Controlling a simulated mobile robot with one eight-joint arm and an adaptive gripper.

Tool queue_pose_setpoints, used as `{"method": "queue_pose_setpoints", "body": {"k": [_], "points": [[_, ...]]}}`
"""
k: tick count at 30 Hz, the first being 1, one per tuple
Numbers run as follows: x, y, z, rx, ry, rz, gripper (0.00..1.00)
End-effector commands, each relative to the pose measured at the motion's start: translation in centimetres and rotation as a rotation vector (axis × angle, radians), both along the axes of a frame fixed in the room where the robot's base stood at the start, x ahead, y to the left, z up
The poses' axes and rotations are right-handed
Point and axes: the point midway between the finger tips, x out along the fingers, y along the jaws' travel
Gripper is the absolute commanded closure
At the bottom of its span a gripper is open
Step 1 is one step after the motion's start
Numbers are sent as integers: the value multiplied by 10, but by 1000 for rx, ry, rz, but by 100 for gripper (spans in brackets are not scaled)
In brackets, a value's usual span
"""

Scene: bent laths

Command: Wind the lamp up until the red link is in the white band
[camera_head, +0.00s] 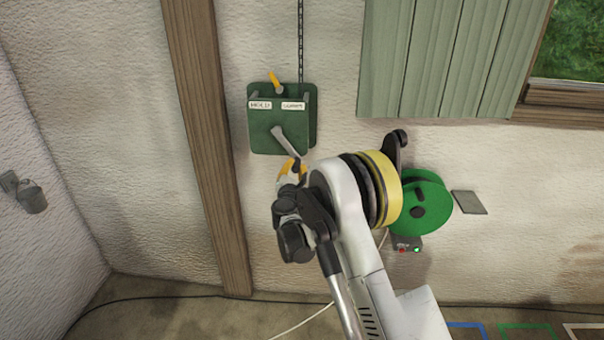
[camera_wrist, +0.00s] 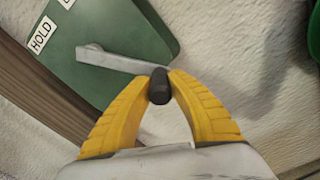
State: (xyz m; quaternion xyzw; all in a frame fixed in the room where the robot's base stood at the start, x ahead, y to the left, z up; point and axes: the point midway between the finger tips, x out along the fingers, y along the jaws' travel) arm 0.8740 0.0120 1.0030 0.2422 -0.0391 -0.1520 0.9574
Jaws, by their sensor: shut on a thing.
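A green winch box (camera_head: 280,138) is fixed on the wall, with labels HOLD (camera_head: 260,105) and LOWER (camera_head: 293,106). A yellow lever (camera_head: 274,80) at its top leans left, to the HOLD side. A dark chain (camera_head: 300,40) runs up from the box out of view. A grey crank arm (camera_head: 286,141) points down and right; it also shows in the wrist view (camera_wrist: 115,61). My gripper (camera_wrist: 159,84) has its yellow fingers shut on the dark crank knob (camera_wrist: 158,92). In the head view my gripper (camera_head: 292,170) is below the box. No lamp, red link or white band shows.
A wooden post (camera_head: 205,130) stands left of the box. A green shutter (camera_head: 430,60) and window are at upper right. A green reel (camera_head: 425,203) and a small box with lights (camera_head: 407,245) are right of my arm. A grey fixture (camera_head: 30,195) hangs at left.

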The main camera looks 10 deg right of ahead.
Motion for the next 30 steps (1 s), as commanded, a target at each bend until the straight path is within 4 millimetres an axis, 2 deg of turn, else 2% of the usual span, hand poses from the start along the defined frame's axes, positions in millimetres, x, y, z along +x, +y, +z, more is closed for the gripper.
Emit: {"method": "queue_pose_setpoints", "body": {"k": [1, 6, 18, 30], "points": [[4, 6, -7, 40, -13, 4, 100], [12, 23, -15, 194, -63, 5, 100], [24, 59, -22, 510, -165, 5, 100], [30, 76, -20, 666, -217, 4, 100]]}}
